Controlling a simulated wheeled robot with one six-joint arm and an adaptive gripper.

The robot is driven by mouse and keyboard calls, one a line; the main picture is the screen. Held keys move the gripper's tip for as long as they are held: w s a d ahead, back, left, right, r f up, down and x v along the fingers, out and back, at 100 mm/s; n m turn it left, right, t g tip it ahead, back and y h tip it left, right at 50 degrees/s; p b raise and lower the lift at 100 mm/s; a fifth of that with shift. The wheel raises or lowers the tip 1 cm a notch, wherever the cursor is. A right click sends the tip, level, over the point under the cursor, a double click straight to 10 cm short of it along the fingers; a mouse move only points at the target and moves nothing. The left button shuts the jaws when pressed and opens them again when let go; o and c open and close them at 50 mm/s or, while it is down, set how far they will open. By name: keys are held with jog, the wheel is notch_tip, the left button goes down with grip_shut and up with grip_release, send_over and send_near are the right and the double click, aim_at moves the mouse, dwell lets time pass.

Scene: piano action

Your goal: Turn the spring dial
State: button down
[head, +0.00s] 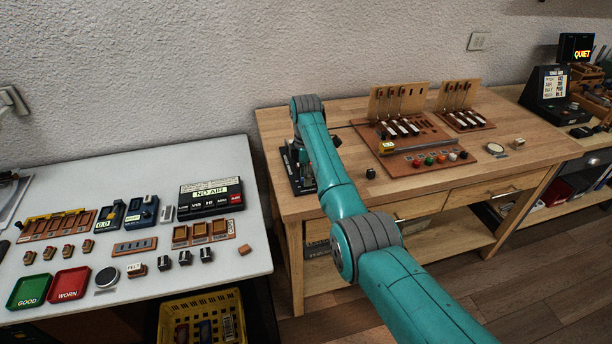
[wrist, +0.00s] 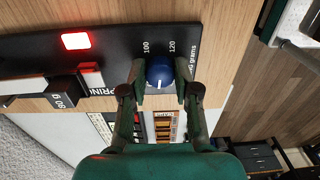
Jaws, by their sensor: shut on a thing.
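The spring dial is a round blue knob (wrist: 159,72) with a white pointer line. It sits on a black panel (wrist: 115,50) with the printed marks 100, 120 and "grams". My gripper (wrist: 160,88) has its two fingers on either side of the knob, shut on it. The pointer faces the bottom of the wrist view. In the head view the black device (head: 293,168) stands at the left end of the wooden bench, and my arm hides the knob and the gripper there.
A red lamp (wrist: 76,41) is lit on the panel, near a block marked 80 g (wrist: 62,92). A white table (head: 120,195) with trays and parts stands at left. Wooden action models (head: 415,150) stand to the right on the bench (head: 330,205).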

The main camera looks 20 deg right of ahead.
jog(key=shift+m, duration=1.2)
jog(key=c, duration=0.8)
grip_release()
jog(key=shift+c, duration=0.2)
notch_tip(320, 180, up, 12)
jog(key=shift+w, duration=0.1)
